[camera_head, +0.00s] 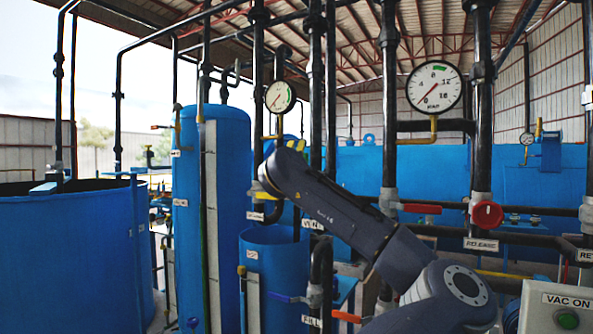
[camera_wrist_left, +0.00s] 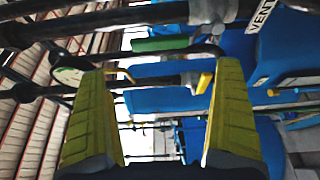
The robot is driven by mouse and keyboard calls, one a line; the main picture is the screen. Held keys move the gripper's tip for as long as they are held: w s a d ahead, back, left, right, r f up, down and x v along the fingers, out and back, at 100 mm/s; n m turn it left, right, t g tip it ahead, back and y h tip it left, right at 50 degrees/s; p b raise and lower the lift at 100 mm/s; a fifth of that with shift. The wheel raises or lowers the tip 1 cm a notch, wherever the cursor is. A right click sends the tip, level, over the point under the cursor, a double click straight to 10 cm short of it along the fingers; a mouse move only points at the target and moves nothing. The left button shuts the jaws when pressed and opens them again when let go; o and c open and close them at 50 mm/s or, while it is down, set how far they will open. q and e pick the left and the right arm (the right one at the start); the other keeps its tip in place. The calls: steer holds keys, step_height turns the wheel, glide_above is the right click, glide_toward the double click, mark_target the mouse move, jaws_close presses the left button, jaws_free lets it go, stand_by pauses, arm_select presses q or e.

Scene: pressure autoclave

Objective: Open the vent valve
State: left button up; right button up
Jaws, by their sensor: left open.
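The VENT label (camera_head: 312,224) hangs in the middle of the head view, partly covered by my left arm. The vent valve itself is hidden there behind the arm. In the wrist view the VENT label (camera_wrist_left: 264,15) is at the top right, near a grey pipe fitting (camera_wrist_left: 213,11). A green bar (camera_wrist_left: 160,44), perhaps the valve's lever, lies beside that fitting. My left gripper (camera_head: 263,192) points away from me, to the left of the label. In the wrist view its yellow fingers (camera_wrist_left: 160,78) are apart with nothing between them, and the green bar appears above the gap.
Several black vertical pipes stand around my arm. Pressure gauges (camera_head: 435,88) (camera_head: 280,97) sit above. A red lever (camera_head: 421,209) and a red round knob (camera_head: 487,214) are to the right. A tall blue tank (camera_head: 225,150) and a short blue vessel (camera_head: 278,260) stand close to the gripper.

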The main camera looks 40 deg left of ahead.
arm_select(q)
steer(key=shift+v, duration=1)
